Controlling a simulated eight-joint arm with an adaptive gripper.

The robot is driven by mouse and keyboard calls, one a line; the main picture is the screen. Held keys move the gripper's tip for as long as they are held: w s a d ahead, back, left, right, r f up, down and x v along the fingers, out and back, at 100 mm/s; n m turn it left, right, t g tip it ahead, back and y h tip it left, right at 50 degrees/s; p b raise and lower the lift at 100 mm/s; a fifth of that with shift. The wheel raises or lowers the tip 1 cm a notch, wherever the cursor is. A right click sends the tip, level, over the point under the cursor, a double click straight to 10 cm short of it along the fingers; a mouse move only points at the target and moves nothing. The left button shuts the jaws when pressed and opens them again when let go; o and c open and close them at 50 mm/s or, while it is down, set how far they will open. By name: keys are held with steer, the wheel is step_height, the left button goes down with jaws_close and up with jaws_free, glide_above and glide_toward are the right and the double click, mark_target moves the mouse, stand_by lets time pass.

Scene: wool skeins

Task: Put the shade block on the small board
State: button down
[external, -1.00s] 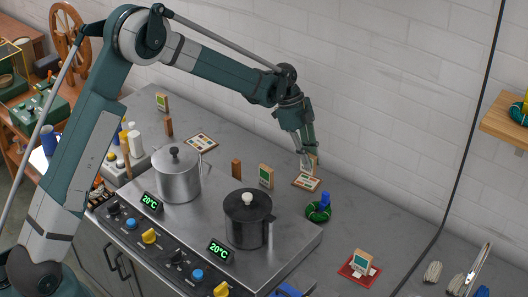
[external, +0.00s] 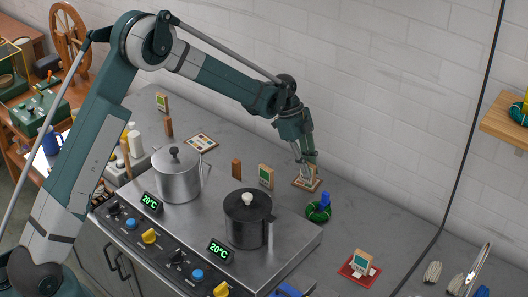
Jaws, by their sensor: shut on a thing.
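The small board (external: 298,185), wood-edged with pale and coloured patches, lies flat on the grey counter near the wall. My gripper (external: 307,167) is directly over it, pointing down, with its fingers shut on a small tan block, which I take to be the shade block (external: 311,172). The fingers hide most of the block. Its lower end is at or just above the board; I cannot tell whether it touches.
A similar framed block (external: 265,175) stands left of the board. A green wool skein (external: 318,211) sits to the right. A black pot (external: 248,220) and a steel pot (external: 178,174) stand on the stove. Another patterned board (external: 201,142) lies further left.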

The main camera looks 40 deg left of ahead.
steer(key=c, duration=2.5)
jaws_free()
steer(key=shift+o, duration=0.2)
steer(key=p+v, duration=0.1)
steer(key=v, duration=1.1)
steer(key=shift+r, duration=0.1)
steer(key=shift+r, duration=0.15)
